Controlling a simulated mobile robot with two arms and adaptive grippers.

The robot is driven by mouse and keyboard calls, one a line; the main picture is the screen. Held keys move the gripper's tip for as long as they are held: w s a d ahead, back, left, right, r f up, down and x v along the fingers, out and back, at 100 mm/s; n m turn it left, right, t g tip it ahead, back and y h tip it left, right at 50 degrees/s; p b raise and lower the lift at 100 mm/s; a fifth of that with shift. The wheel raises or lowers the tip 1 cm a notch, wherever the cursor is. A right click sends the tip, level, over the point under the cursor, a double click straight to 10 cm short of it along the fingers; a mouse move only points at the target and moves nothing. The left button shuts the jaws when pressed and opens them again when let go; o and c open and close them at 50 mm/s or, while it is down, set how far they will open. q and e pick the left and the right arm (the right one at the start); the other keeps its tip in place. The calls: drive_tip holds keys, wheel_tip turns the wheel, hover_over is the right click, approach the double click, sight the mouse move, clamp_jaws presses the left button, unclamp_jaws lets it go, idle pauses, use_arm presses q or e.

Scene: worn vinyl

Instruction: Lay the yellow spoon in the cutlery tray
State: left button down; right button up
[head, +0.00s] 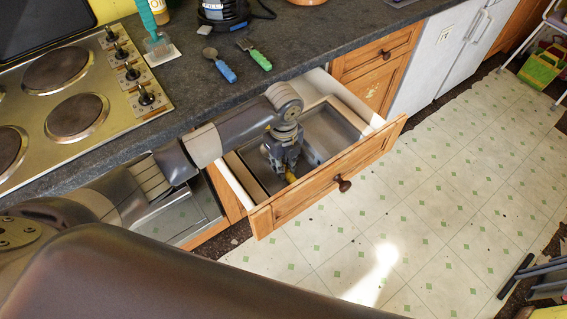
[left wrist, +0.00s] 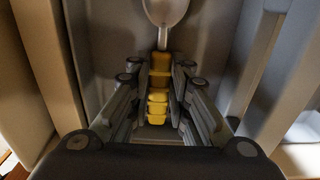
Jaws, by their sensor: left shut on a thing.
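My left gripper (head: 286,172) reaches down into the open drawer, inside the grey cutlery tray (head: 336,130). It is shut on the yellow handle of the yellow spoon (head: 290,177). In the left wrist view the fingers (left wrist: 158,105) stand on both sides of the yellow handle (left wrist: 159,70), and the metal bowl points to the top of the picture. The spoon lies lengthwise between tray walls (left wrist: 245,70). Whether it touches the tray floor I cannot tell. My right gripper is not in view.
The wooden drawer front (head: 330,180) stands out over the tiled floor. A blue-handled spoon (head: 220,65) and a green-handled fork (head: 254,54) lie on the dark worktop behind. A hob (head: 75,85) is at the left. The floor at the right is mostly clear.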

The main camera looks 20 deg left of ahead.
use_arm(q)
drive_tip(key=c, duration=1.4)
unclamp_jaws()
wheel_tip(320, 180, up, 12)
drive_tip(key=shift+r, duration=0.15)
